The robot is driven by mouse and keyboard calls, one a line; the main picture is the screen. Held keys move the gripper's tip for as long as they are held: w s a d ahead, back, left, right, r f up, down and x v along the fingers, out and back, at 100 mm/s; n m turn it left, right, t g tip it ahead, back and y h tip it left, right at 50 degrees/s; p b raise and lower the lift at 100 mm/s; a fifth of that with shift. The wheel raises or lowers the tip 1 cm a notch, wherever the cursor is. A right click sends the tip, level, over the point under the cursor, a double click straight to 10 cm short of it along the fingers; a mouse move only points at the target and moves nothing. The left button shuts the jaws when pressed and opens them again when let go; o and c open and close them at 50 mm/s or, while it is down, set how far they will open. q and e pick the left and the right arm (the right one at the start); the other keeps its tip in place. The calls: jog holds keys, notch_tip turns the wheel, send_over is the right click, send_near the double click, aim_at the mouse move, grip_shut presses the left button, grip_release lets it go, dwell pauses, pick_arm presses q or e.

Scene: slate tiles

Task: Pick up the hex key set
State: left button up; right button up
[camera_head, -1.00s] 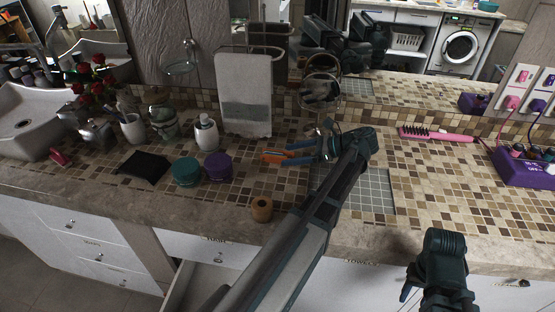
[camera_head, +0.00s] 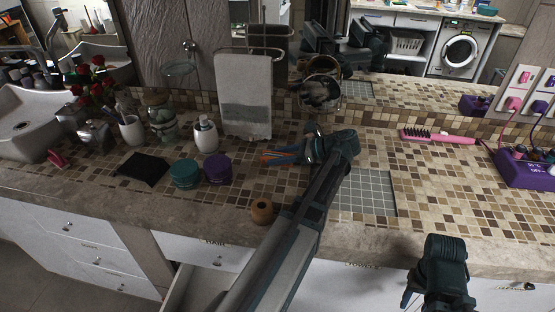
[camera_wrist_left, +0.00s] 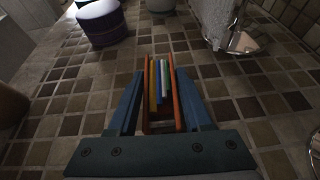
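The hex key set (camera_wrist_left: 160,88) lies between my left gripper's fingers in the left wrist view, with orange outer sides and several coloured keys between them. The blue fingers press against both orange sides. In the head view the hex key set (camera_head: 268,155) shows only as a small orange bit at the fingertips, mostly hidden by my left gripper (camera_head: 285,152), which is low over the tiled counter. I cannot tell whether the set touches the counter. My right gripper (camera_head: 410,294) is at the lower right in front of the counter edge; its fingers are mostly hidden.
A wooden ring (camera_head: 262,211) is near the front edge. A pink brush (camera_head: 437,136) lies right; tiles around it are clear.

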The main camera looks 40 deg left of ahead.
aim_at(278, 155)
pick_arm(q)
grip_shut()
jog(key=shift+r, duration=0.1)
notch_tip(278, 155, up, 11)
jog(key=p, duration=1.1)
